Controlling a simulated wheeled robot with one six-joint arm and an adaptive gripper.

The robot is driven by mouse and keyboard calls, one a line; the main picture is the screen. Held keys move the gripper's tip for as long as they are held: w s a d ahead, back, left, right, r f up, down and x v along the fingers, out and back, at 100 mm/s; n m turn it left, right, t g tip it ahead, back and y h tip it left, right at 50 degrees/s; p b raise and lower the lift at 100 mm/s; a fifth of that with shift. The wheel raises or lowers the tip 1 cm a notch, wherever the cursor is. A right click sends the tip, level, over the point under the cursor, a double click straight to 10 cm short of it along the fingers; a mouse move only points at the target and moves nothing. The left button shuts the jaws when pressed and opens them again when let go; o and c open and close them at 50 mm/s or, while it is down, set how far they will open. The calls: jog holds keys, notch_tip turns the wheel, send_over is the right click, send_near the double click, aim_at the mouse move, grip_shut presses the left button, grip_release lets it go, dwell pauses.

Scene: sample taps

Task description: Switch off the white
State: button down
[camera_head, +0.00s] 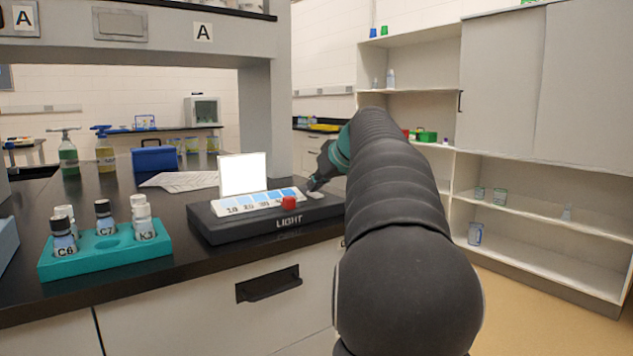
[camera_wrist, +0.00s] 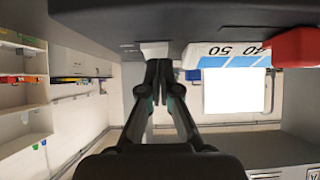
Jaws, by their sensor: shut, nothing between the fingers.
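The black device marked LIGHT (camera_head: 270,230) lies on the dark bench top. A bright white upright panel (camera_head: 243,173) stands at its back; the panel also shows in the wrist view (camera_wrist: 234,91). A strip of blue-shaded numbered squares (camera_head: 258,200) and a red knob (camera_head: 289,203) sit on the device. A small white piece (camera_head: 315,195) is at its right end and also shows in the wrist view (camera_wrist: 154,49). My gripper (camera_head: 314,184) is shut and empty, its tips (camera_wrist: 158,66) close to the white piece; I cannot tell whether they touch.
A teal rack (camera_head: 105,258) with several labelled vials stands left of the device. Papers (camera_head: 180,179) and a blue box (camera_head: 154,159) lie behind. A grey bench upright (camera_head: 268,115) rises behind the device. Open shelves (camera_head: 540,215) stand at the right.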

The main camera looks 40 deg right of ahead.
jog(key=shift+w+f, duration=0.1)
jog(key=shift+f, duration=0.15)
dwell(0.3)
jog(key=shift+w+r+p, duration=0.25)
jog(key=shift+w+p, duration=0.05)
jog(key=shift+w, duration=0.45)
jog(key=shift+w+r+p, duration=0.1)
jog(key=shift+r+p, duration=0.2)
jog(key=shift+r, duration=0.3)
notch_tip(320, 180, up, 4)
jog(key=shift+d+f, duration=0.1)
jog(key=shift+f, duration=0.15)
jog(key=w+r+v, duration=0.1)
jog(key=v, duration=0.8)
jog(key=shift+r, duration=0.35)
